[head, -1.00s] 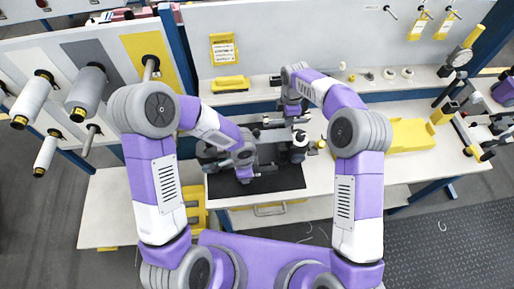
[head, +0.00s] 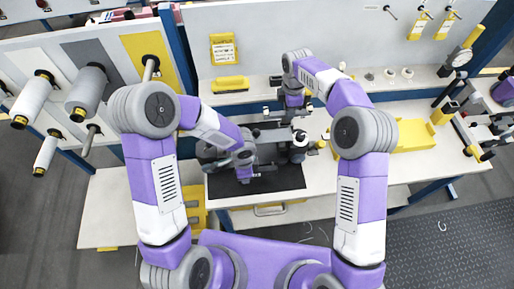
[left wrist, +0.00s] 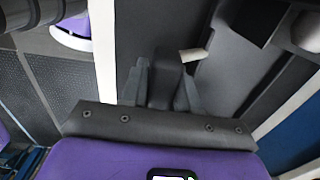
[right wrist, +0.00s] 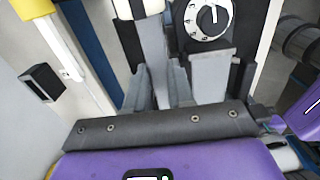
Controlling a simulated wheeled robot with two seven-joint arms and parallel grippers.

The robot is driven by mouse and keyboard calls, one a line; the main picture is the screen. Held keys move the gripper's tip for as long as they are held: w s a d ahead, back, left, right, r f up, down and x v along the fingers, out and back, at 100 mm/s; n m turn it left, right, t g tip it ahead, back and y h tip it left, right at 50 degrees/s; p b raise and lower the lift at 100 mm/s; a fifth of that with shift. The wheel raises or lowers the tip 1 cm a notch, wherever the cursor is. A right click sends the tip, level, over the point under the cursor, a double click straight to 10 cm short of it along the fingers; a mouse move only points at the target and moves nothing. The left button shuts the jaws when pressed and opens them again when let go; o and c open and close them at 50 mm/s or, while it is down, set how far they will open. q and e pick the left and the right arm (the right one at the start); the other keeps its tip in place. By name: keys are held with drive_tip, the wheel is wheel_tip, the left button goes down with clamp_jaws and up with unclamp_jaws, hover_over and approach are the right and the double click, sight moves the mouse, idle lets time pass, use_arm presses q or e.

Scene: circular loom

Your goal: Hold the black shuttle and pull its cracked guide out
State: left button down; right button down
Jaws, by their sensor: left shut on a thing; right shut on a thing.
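The black shuttle (head: 272,135) lies on the black mat (head: 285,181) on the bench, partly hidden by my left arm. My left gripper (head: 245,175) is over its left part. In the left wrist view my left gripper (left wrist: 162,92) is shut on a dark block of the shuttle (left wrist: 165,72). My right gripper (head: 293,110) is behind the shuttle, apparently raised above the bench. In the right wrist view my right gripper (right wrist: 160,92) is shut on a pale grey bar (right wrist: 154,50), apparently the guide. No crack can be made out. Whether the guide still touches the shuttle cannot be told.
A yellow tray (head: 410,136) stands on the bench to the right. A round white and black part (head: 299,146) is at the shuttle's right end. A white dial (right wrist: 208,18) is close beside my right fingers. A shelf with small parts runs behind.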

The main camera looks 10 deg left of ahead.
drive_tip(key=shift+r, duration=0.65)
drive_tip(key=shift+r, duration=2.5)
use_arm(q)
drive_tip(key=c, duration=0.8)
unclamp_jaws()
drive_tip(key=shift+o, duration=0.2)
drive_tip(key=shift+r, duration=0.1)
wheel_tip(320, 180, up, 12)
drive_tip(key=shift+f, duration=0.1)
use_arm(e)
drive_tip(key=shift+f, duration=0.1)
